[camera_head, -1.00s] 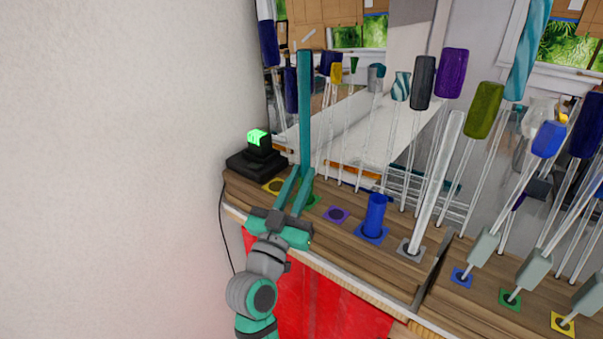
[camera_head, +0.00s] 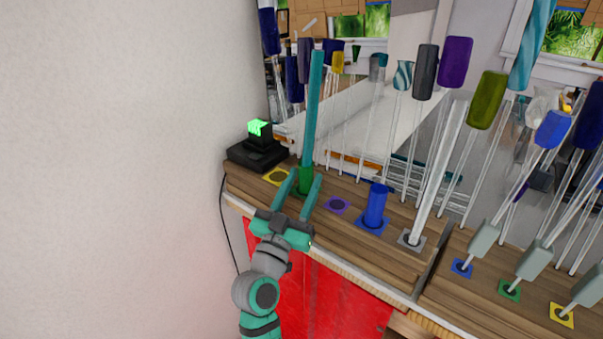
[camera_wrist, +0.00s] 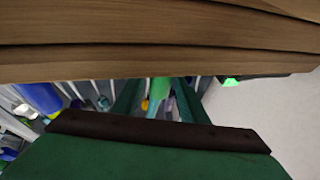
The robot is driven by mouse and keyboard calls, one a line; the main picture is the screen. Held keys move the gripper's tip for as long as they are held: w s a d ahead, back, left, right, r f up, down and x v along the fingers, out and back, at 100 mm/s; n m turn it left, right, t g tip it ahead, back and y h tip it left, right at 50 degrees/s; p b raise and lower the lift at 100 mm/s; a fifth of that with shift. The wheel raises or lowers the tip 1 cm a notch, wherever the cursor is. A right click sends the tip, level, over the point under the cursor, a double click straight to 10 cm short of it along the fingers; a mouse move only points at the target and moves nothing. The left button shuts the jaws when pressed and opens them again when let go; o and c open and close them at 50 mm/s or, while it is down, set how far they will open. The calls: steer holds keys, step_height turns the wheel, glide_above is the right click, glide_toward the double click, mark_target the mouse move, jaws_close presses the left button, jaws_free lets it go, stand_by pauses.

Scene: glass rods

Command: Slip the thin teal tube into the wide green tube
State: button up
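The tall thin teal tube (camera_head: 313,105) stands nearly upright, leaning slightly right, at the left part of the wooden shelf in the head view. Its lower end meets the top of the short green tube (camera_head: 305,182) and appears to be inside it. My gripper (camera_head: 304,176) is open, with one finger on each side of the green tube and a gap between them. The fingers partly hide the green tube's base. In the wrist view, the spread fingers (camera_wrist: 158,97) have a blurred teal-green shape between them.
A blue tube (camera_head: 376,206) stands on a blue square to the right, with an empty purple square (camera_head: 337,205) between. A yellow square (camera_head: 277,176) and a black device with a green display (camera_head: 257,146) are at left. Several glass rods crowd the right.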

steer(key=shift+s+a+r, duration=0.1)
steer(key=shift+s+r, duration=0.1)
steer(key=shift+r, duration=0.15)
steer(key=shift+s+a+f, duration=0.15)
steer(key=shift+s+a, duration=0.05)
steer(key=shift+s, duration=0.2)
steer(key=v, duration=1)
steer(key=shift+w+f, duration=0.15)
steer(key=s+f+n+g+y, duration=0.1)
steer(key=s+f+n+y, duration=0.15)
steer(key=s+f, duration=0.4)
steer(key=s+f+n+g+y, duration=0.1)
steer(key=s+f+n+y, duration=0.15)
steer(key=f, duration=0.65)
steer(key=s+f+n+g+y, duration=0.1)
steer(key=s+f+y, duration=0.2)
steer(key=s+f, duration=0.35)
steer(key=s+d+f+m+g, duration=0.1)
steer(key=s+d+f, duration=0.1)
steer(key=s, duration=0.8)
steer(key=s+d+f+g, duration=0.1)
steer(key=s+d+f, duration=0.1)
steer(key=s, duration=0.9)
steer(key=shift+d+f+m, duration=0.4)
steer(key=shift+f, duration=0.35)
